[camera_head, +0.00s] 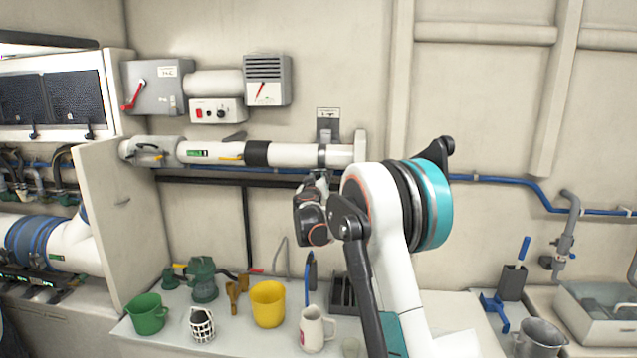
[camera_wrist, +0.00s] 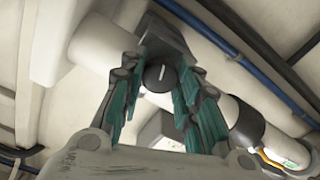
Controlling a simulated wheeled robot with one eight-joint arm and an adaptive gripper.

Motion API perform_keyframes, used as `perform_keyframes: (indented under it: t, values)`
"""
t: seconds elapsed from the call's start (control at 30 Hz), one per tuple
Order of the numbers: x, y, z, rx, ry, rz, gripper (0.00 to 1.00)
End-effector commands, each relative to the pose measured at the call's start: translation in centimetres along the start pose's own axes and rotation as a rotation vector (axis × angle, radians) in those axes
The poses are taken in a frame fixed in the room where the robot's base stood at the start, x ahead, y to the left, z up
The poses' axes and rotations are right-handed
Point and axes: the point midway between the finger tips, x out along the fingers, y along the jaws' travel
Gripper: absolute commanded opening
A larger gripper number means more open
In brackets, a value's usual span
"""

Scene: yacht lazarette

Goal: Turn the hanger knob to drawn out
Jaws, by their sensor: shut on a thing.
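The hanger knob (camera_wrist: 158,75) is a dark round knob with a pale pointer line, on the underside of a dark bracket (camera_wrist: 168,40) that wraps the white pipe (camera_wrist: 90,42). In the wrist view my gripper (camera_wrist: 160,78) has its teal-padded fingers on both sides of the knob, shut on it. The pointer line stands nearly along the picture's vertical. In the head view the white pipe (camera_head: 300,155) runs along the wall and the hanger's dark strap (camera_head: 321,155) is around it. My gripper (camera_head: 319,183) reaches up from below the pipe; the knob is hidden there.
A labelled plate (camera_head: 328,120) is on the wall above the hanger. A blue hose (camera_head: 510,186) runs along the wall. The counter below holds a green mug (camera_head: 147,315), a yellow cup (camera_head: 268,304) and a white jug (camera_head: 314,330). A cabinet panel (camera_head: 122,205) stands at left.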

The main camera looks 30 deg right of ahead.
Motion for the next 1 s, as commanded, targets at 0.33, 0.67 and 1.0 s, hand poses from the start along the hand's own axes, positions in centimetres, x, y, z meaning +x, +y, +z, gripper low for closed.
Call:
perform_keyframes:
  t: [0.33, 0.67, 1.0]
  values:
    - [-0.05, -0.02, 0.20, 0.238, -0.001, 0.001, 0.06]
    - [-0.05, -0.02, 0.18, 0.333, -0.001, 0.001, 0.06]
    - [-0.05, -0.03, 0.17, 0.344, -0.001, 0.001, 0.06]
